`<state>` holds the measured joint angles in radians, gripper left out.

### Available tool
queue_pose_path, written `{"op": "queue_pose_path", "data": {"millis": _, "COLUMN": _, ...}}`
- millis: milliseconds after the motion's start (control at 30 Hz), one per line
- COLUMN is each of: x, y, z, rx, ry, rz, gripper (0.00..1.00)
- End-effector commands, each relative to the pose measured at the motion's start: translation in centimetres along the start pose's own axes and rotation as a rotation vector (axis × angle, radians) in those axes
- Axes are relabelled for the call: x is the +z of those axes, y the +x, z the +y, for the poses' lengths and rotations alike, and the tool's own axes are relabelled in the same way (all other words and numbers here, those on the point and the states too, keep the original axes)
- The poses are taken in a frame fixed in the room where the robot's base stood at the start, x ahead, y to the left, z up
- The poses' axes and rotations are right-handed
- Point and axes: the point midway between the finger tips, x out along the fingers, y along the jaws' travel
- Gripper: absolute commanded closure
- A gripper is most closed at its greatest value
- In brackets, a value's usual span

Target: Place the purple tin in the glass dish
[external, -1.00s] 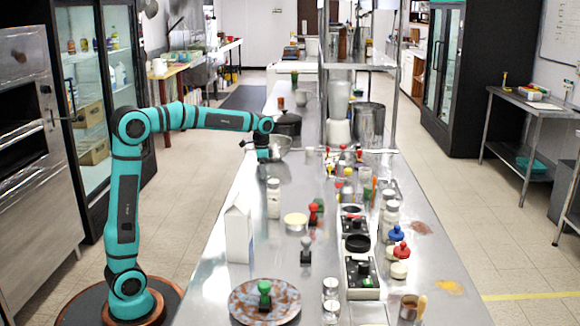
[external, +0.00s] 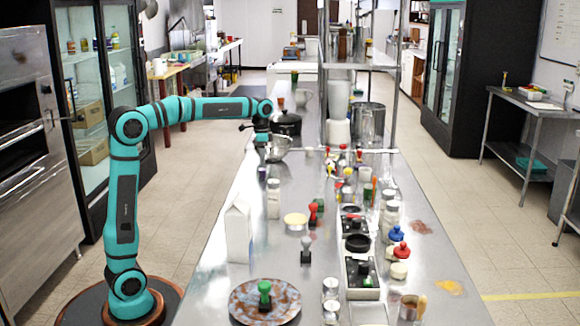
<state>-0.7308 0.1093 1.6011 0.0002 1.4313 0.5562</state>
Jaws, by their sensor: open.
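A small dark purplish tin (external: 262,173) stands on the steel counter near its left edge, behind the white shaker; it is small in the picture. A clear or shiny bowl (external: 280,149), which looks like the glass dish, sits just behind and to the right of it. My gripper (external: 262,143) points down above the counter, in front of the bowl's left side in the picture and above the tin. It is open and looks empty. I cannot tell whether its fingertips touch the bowl.
A black pot (external: 287,124) stands behind the bowl. A white shaker (external: 273,198) and a white carton (external: 238,232) stand nearer along the left edge. Several bottles and stamps crowd the counter's middle. A rusty plate (external: 265,302) lies at the front.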

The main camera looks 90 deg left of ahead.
Motion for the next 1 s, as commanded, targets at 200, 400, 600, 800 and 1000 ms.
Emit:
{"op": "queue_pose_path", "data": {"millis": 200, "x": 0.0, "y": 0.0, "z": 0.0, "rx": 0.000, "ry": 0.000, "rz": 0.000, "gripper": 0.45}}
{"op": "queue_pose_path", "data": {"millis": 400, "x": 0.0, "y": -0.2, "z": 0.3, "rx": -0.003, "ry": 0.002, "rz": 0.006, "gripper": 0.45}}
{"op": "queue_pose_path", "data": {"millis": 600, "x": 0.1, "y": -1.7, "z": 4.1, "rx": -0.051, "ry": 0.017, "rz": 0.092, "gripper": 0.45}}
{"op": "queue_pose_path", "data": {"millis": 800, "x": 0.8, "y": -4.1, "z": 10.2, "rx": -0.118, "ry": 0.037, "rz": 0.252, "gripper": 0.45}}
{"op": "queue_pose_path", "data": {"millis": 1000, "x": 2.2, "y": -6.3, "z": 16.1, "rx": -0.161, "ry": 0.056, "rz": 0.425, "gripper": 0.45}}
